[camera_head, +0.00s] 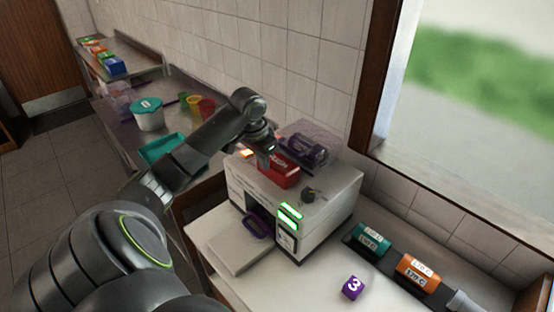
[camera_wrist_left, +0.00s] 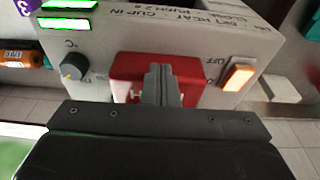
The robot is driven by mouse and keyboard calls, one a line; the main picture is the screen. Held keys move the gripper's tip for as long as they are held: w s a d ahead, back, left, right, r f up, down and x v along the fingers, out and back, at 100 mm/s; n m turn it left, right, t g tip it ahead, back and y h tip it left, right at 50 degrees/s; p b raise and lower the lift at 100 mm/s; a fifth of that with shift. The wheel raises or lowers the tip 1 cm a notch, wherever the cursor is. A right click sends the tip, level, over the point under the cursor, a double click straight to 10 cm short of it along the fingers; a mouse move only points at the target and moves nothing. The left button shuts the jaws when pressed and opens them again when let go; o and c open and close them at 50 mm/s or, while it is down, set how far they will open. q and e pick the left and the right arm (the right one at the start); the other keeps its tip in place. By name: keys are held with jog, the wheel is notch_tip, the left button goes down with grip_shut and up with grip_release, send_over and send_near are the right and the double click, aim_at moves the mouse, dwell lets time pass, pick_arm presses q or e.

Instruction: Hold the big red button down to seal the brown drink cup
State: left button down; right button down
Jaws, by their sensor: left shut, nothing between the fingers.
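The big red button (camera_head: 280,174) is a red block on top of the white sealing machine (camera_head: 325,195). My left gripper (camera_head: 268,150) comes in from the left and is over the button's back-left part. In the left wrist view the shut, empty fingers (camera_wrist_left: 161,88) point at the red button (camera_wrist_left: 128,68) and overlap it; I cannot tell whether they touch it or press it down. The brown drink cup does not show in either view. A purple handle (camera_head: 258,226) sits at the machine's dark front opening. My right gripper is out of view.
An orange switch (camera_wrist_left: 239,77) is lit beside the button. A grey knob (camera_head: 308,196) and green displays (camera_head: 290,213) are on the machine. Orange (camera_head: 420,272) and teal (camera_head: 371,241) cylinders and a purple number block (camera_head: 352,287) lie right. A teal-lidded tub (camera_head: 147,115) stands behind left.

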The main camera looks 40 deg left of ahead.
pick_arm(q)
notch_tip(320, 180, up, 7)
jog(key=shift+s, duration=0.45)
dwell(0.6)
